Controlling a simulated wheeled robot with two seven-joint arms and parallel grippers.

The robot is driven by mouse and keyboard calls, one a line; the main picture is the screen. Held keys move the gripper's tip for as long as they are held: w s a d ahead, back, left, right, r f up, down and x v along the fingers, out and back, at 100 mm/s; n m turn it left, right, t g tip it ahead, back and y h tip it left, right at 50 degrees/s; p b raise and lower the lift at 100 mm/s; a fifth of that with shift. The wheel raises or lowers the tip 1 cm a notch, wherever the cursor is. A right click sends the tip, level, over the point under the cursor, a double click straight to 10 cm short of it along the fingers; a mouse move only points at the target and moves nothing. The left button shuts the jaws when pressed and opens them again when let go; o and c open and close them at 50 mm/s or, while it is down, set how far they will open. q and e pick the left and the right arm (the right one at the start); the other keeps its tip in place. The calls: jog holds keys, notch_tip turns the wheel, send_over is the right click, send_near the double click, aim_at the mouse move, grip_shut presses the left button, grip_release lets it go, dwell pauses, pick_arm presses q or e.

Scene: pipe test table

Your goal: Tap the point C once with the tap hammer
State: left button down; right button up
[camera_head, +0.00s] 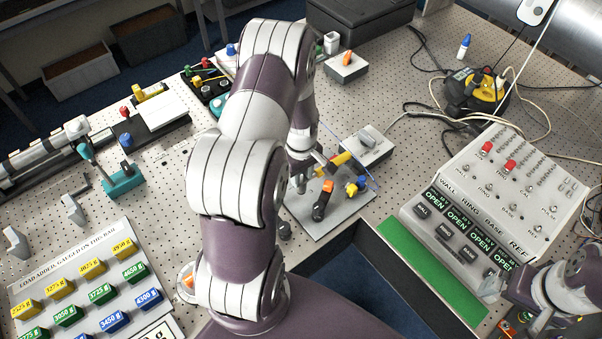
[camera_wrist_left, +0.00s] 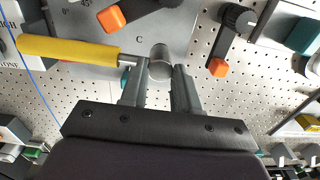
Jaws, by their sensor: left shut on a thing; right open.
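The tap hammer has a yellow handle (camera_wrist_left: 70,50) and a short metal head (camera_wrist_left: 160,66). My left gripper (camera_wrist_left: 158,82) is shut on it at the head, and the handle sticks out to the left. In the head view the yellow handle (camera_head: 341,159) shows beside my left gripper (camera_head: 301,182), over the grey plate (camera_head: 338,220). The letter C (camera_wrist_left: 139,40) is printed on the plate, just above the hammer head in the wrist view. I cannot tell whether the head touches the plate. My right gripper (camera_head: 497,290) is open at the lower right, partly cut off.
On the plate stand a black and orange lever (camera_head: 322,202) and a blue and yellow part (camera_head: 356,186). A grey box (camera_head: 366,148) lies behind. The readout panel (camera_head: 490,200) stands right, with a green strip (camera_head: 425,270) in front. Load blocks (camera_head: 92,268) lie left.

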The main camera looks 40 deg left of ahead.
aim_at(301, 182)
pick_arm(q)
jog(key=shift+f+b, duration=1.3)
jog(key=shift+f, duration=0.4)
notch_tip(301, 182, up, 6)
jog(key=p, duration=0.5)
jog(key=shift+r, duration=0.15)
